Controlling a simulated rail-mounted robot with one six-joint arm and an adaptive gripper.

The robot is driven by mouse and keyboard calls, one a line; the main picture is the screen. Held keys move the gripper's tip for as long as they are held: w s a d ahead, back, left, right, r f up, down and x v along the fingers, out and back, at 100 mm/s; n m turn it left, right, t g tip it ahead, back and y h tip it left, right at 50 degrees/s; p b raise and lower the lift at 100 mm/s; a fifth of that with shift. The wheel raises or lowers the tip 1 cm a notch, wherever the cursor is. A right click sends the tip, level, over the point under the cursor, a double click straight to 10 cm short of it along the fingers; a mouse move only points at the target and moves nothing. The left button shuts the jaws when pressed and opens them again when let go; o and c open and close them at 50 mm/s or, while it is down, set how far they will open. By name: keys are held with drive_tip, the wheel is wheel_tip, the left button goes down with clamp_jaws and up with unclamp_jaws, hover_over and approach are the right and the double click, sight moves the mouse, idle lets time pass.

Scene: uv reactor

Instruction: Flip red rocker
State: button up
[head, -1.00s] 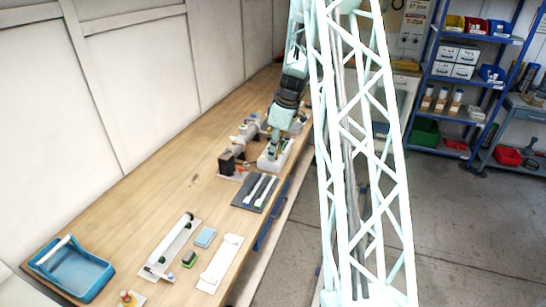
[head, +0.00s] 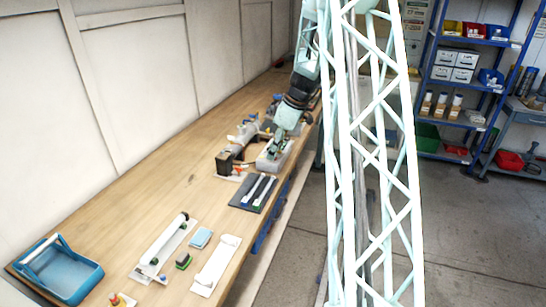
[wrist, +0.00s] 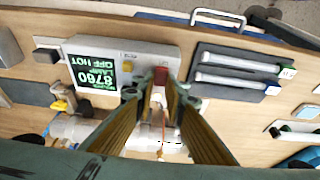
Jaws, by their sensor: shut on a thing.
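The red rocker (wrist: 160,74) is at the near edge of a light control box (wrist: 140,55) in the wrist view. The box has a lit green display (wrist: 93,72) that reads 8760 and "OFF HOT". My gripper (wrist: 155,88) has its fingers on either side of the rocker, shut on it. The fingertips partly hide the rocker's sides, and I cannot tell its tilt. In the head view my gripper (head: 276,150) reaches down onto the box (head: 275,158); the rocker is not visible there.
A dark tray (wrist: 235,72) with two white tubes lies right of the box. Clear piping with a yellow valve (wrist: 60,105) is below left. In the head view a blue tray (head: 60,275), a blue sponge (head: 201,238) and white racks lie nearer. The table's left side is mostly bare.

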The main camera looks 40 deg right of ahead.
drive_tip(key=shift+s+f+b, duration=0.15)
drive_tip(key=shift+s+b, duration=0.05)
drive_tip(key=shift+b, duration=0.9)
drive_tip(key=o, duration=0.8)
drive_tip(key=shift+o, duration=0.2)
drive_tip(key=shift+w, duration=0.1)
drive_tip(key=shift+d+r, duration=0.1)
drive_tip(key=shift+r, duration=0.15)
drive_tip(key=v, duration=1.1)
drive_tip(key=shift+s+d+r, duration=0.2)
drive_tip(key=shift+s+r, duration=0.05)
drive_tip(key=shift+s, duration=0.15)
